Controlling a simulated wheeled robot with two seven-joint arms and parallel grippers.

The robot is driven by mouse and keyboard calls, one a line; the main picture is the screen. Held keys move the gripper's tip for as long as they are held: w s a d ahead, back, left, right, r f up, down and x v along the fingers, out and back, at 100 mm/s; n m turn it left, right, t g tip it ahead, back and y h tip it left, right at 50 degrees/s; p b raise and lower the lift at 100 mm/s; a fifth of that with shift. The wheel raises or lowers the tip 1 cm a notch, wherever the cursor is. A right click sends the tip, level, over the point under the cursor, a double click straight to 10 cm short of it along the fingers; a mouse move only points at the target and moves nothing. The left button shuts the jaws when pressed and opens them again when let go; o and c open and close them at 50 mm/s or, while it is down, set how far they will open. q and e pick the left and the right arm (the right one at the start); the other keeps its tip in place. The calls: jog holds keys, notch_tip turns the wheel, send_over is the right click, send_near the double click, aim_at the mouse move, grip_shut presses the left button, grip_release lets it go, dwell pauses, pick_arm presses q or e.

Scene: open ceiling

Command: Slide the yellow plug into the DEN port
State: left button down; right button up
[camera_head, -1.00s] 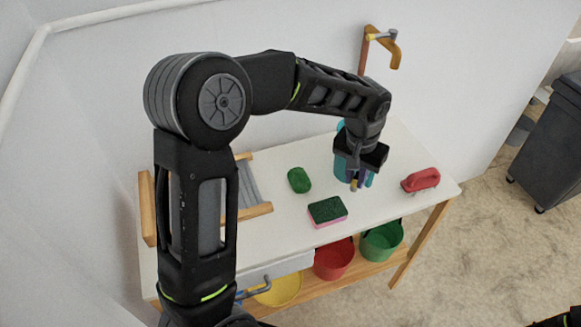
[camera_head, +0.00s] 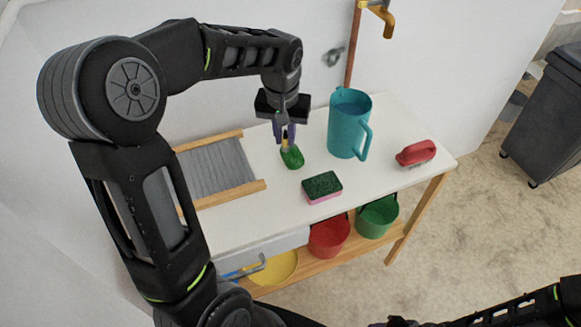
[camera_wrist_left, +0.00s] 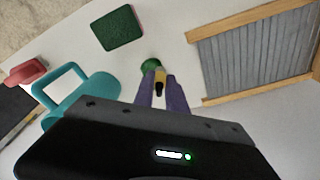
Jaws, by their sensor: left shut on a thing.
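No port lettered DEN can be made out in either view. My right gripper (camera_head: 392,322) is partly seen at the bottom edge, its jaws unclear.
A teal pitcher (camera_head: 346,128) stands right of my left gripper. A green-and-pink sponge (camera_head: 322,187), a red brush (camera_head: 416,153) and a washboard (camera_head: 215,168) lie on the white table (camera_head: 385,185). A tap (camera_head: 378,15) is behind. Coloured buckets (camera_head: 329,237) stand below.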

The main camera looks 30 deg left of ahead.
aim_at(283, 146)
pick_arm(q)
jog(key=shift+s+a, duration=0.15)
jog(key=shift+f+p, duration=0.3)
jog(key=shift+f, duration=2.85)
notch_tip(283, 146, down, 3)
jog(key=shift+r, duration=0.1)
jog(key=shift+f, duration=0.5)
